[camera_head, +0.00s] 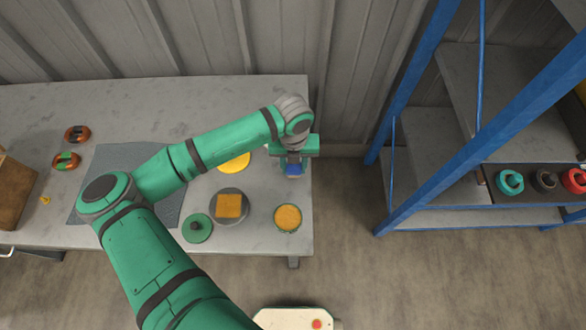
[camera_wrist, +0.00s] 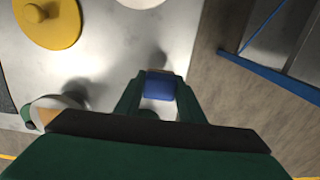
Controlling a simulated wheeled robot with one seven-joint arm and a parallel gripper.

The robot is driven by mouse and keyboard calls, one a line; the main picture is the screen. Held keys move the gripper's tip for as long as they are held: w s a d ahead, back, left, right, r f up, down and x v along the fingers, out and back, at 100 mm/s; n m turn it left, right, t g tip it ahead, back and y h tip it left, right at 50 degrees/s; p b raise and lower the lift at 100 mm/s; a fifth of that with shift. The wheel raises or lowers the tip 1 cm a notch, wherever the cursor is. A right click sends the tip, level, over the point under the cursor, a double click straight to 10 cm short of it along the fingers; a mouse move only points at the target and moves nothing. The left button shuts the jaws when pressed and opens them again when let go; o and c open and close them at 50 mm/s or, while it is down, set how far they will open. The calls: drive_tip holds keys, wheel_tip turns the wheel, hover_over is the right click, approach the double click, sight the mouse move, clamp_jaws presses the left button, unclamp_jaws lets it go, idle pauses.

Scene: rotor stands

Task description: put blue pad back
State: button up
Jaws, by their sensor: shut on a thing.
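The blue pad (camera_head: 293,170) is a small blue block held at the tip of my gripper (camera_head: 293,164), over the right end of the grey table. In the wrist view the blue pad (camera_wrist: 158,87) sits between the two green fingers of my gripper (camera_wrist: 159,92), which is shut on it. A dark shadow lies on the bare table just beyond it, so it appears to be raised; its exact height I cannot tell. A grey round stand (camera_head: 243,216) with an orange square pad (camera_head: 228,205) on it stands to the lower left of my gripper.
A yellow knobbed disc (camera_head: 234,163), a green knobbed disc (camera_head: 197,229) and a green-rimmed orange round piece (camera_head: 287,218) are on the table (camera_head: 262,238). A dark mat (camera_head: 110,158), red-orange rings (camera_head: 66,161) and a brown box (camera_head: 12,192) are left. A blue-framed rack (camera_head: 470,130) stands right.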

sight(293, 170)
drive_tip(key=shift+w+a+f, duration=0.15)
drive_tip(key=shift+w+f, duration=0.2)
drive_tip(key=shift+f, duration=1.55)
drive_tip(key=shift+f, duration=0.15)
drive_tip(key=o, duration=0.9)
drive_tip(key=shift+o, duration=0.2)
